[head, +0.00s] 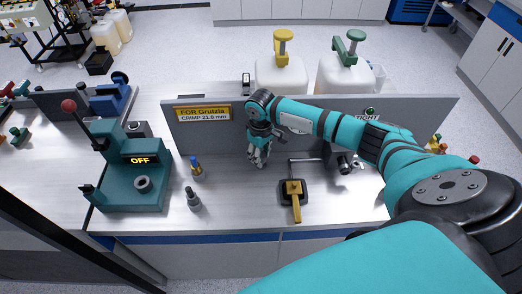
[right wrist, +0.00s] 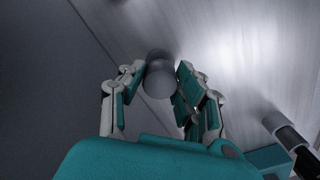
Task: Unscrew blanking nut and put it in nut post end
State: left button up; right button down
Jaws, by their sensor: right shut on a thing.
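My right gripper (head: 257,161) reaches down to the bench just in front of the grey upright panel. In the right wrist view, its fingers (right wrist: 160,85) are shut on a small grey round piece (right wrist: 159,75). I cannot tell for certain whether this is the blanking nut or a post; in the head view the fingers hide it. A black block with a yellow lever (head: 296,207) stands to the right of the gripper, with a metal rod (head: 307,160) behind it. No clearly identifiable nut post end shows. My left gripper is not in view.
A teal machine reading "OFF" (head: 139,160) stands on the left. A blue-and-yellow piece (head: 196,166) and a grey fitting (head: 193,199) stand between it and my gripper. The grey panel (head: 215,140) borders the back. The bench front (head: 235,218) is clear.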

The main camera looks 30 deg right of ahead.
jog(key=shift+f, duration=0.15)
jog(key=shift+f+b, duration=0.65)
jog(key=shift+f, duration=0.45)
jog(key=c, duration=0.9)
grip_release()
jog(key=shift+o, duration=0.2)
jog(key=shift+r, duration=0.1)
notch_tip(320, 180, up, 12)
jog(key=shift+f, duration=0.1)
